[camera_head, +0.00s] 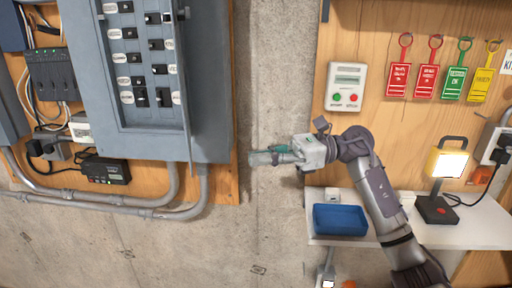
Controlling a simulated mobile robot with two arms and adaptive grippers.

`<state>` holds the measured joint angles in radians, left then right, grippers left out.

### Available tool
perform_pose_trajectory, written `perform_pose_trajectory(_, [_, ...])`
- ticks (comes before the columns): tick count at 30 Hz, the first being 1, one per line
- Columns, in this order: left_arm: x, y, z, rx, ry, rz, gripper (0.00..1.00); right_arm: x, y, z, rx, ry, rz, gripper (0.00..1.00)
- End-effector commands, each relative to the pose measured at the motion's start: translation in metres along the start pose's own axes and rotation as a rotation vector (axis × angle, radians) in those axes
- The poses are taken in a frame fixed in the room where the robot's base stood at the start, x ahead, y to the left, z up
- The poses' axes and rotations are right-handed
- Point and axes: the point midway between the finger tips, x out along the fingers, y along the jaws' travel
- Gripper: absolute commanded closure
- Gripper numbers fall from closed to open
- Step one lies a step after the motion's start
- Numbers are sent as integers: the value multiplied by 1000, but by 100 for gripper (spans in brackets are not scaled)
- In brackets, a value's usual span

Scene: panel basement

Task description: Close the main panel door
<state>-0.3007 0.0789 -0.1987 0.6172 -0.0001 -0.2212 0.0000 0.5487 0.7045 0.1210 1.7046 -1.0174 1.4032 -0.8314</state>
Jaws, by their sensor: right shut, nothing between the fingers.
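The main panel (205,95) is a grey metal box on the wall at the left, with rows of black breakers (140,60) and white labels exposed. Its door (186,110) seems to be the thin grey strip seen nearly edge-on at the right of the breakers, standing open. My right gripper (258,158) points left, to the right of the panel's lower right corner, apart from the door in the picture. It is shut and empty. My left gripper is out of view.
Conduits (172,188) run below the panel, near a black device (106,170). Bare concrete wall lies between.

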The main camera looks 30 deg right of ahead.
Motion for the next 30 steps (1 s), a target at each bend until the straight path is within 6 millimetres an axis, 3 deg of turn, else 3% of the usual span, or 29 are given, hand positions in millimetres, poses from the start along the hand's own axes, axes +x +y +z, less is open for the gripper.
perform_pose_trajectory(3, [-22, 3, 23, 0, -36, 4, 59, 28, 1, 7, 3, -4, 5, 100])
perform_pose_trajectory(5, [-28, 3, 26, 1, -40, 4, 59, 42, 1, 7, 3, -4, 6, 100])
perform_pose_trajectory(8, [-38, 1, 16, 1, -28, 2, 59, 62, 1, 6, 4, -5, 5, 100])
perform_pose_trajectory(13, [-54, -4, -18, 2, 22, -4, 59, 90, 1, 6, 4, -5, 4, 100])
perform_pose_trajectory(17, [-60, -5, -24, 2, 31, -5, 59, 101, 1, 4, 3, -4, 2, 100])
perform_pose_trajectory(30, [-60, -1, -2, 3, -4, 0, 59, 106, 0, 0, 3, -2, 1, 100])
